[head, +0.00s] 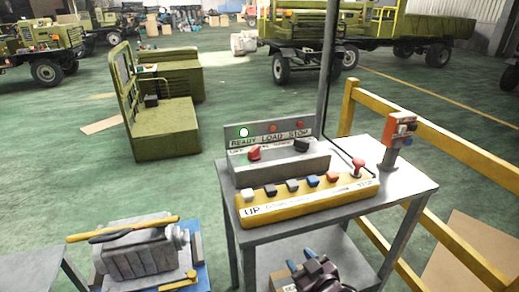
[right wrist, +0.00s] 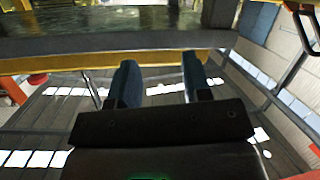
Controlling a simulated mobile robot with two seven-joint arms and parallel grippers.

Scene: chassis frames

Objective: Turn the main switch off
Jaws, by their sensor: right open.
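A grey control box (head: 280,160) stands on a grey metal table (head: 405,187). It carries a red rotary knob (head: 254,152) on the left and a black knob (head: 302,145) on the right. The small lettering is too blurred to tell which is the main switch. Behind it, a panel labelled READY LOAD STOP (head: 270,139) has a lit greenish-white lamp (head: 244,132) and two reddish lamps. My left gripper is not in view.
A yellow button pendant (head: 310,198) with a red mushroom button (head: 358,165) lies before the box. An orange box (head: 400,126) on a post and a yellow railing (head: 440,146) stand right. A motor (head: 140,257) with tools sits lower left.

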